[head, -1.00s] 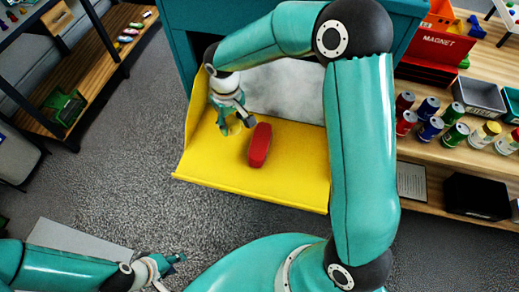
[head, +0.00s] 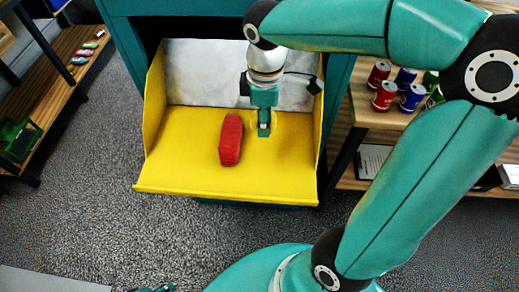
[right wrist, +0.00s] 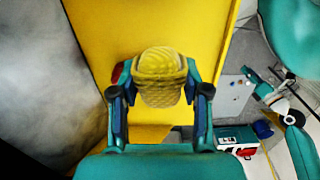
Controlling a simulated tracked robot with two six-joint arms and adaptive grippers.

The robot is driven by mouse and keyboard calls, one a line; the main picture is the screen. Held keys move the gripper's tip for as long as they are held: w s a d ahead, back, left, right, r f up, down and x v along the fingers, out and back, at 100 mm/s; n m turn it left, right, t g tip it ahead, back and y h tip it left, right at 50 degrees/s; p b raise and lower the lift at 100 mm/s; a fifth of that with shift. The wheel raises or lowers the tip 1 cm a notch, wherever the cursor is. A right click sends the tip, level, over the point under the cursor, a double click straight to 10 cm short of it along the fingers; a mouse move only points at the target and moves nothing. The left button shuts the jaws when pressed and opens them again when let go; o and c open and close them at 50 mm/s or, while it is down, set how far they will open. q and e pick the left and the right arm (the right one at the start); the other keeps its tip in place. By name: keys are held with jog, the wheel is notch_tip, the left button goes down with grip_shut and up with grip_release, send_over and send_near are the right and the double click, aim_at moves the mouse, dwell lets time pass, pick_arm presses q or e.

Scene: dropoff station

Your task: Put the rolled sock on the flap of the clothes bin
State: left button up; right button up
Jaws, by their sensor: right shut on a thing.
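The clothes bin (head: 124,40) is a teal cabinet with a yellow flap (head: 175,170) folded open, low side walls and a grey panel behind it. My right gripper (head: 264,130) points down over the right half of the flap. In the right wrist view its fingers (right wrist: 160,88) are shut on the rolled sock (right wrist: 160,65), a yellow knitted bundle. In the head view the sock hardly shows against the yellow. I cannot tell whether it touches the flap. Only a bit of my left gripper (head: 152,288) shows at the bottom edge.
A red oblong thing (head: 231,140) lies on the flap, just left of my right gripper. The flap's left part is bare. A wooden shelf with several cans (head: 385,95) stands to the right. Another shelf (head: 70,80) stands to the left.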

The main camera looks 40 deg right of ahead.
aim_at(263, 156)
notch_tip(263, 156, down, 13)
jog(key=shift+r+b, duration=0.1)
jog(key=shift+b, duration=0.35)
jog(key=o, duration=0.8)
jog(key=shift+c, duration=0.2)
jog(key=o, duration=0.4)
jog(key=shift+c, duration=0.2)
notch_tip(263, 156, up, 12)
jog(key=shift+r+p, duration=0.1)
jog(key=shift+p, duration=0.45)
